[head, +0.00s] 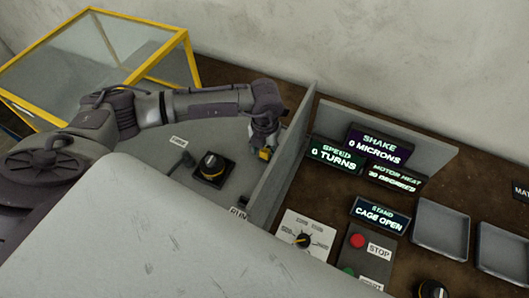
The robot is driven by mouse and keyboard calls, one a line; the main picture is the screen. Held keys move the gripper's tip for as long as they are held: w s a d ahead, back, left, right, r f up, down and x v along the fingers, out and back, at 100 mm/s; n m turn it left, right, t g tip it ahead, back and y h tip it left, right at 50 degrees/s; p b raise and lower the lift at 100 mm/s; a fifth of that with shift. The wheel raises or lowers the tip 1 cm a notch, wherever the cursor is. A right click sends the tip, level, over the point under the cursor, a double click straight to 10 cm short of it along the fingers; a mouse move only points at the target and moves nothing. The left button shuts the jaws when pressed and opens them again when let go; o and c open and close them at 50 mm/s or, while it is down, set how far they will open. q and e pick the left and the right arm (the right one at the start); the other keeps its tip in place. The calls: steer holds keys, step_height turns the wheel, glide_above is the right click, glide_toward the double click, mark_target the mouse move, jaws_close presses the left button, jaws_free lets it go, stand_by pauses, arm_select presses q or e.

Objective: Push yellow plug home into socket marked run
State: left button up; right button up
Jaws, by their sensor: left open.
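My left gripper (264,148) reaches over the grey bench from the left and points down close to the low grey partition. It is open. A small yellow piece (264,155), which looks like the yellow plug, shows right at its fingertips; I cannot tell whether they touch it. A label reading RUN (238,213) is at the foot of the partition, nearer to me. The opening of the run socket is not clear from here. My right gripper is not in view.
The yellow-framed clear cage (105,60) stands open behind. Right of the partition (282,160) are lit displays (380,148), a dial plate (305,238), a red STOP button (357,241) and grey trays (441,230).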

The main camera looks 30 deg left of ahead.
mark_target(265, 150)
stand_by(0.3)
arm_select(q)
jaws_close()
stand_by(0.3)
steer(key=shift+r+p, duration=1.75)
steer(key=shift+r, duration=1.3)
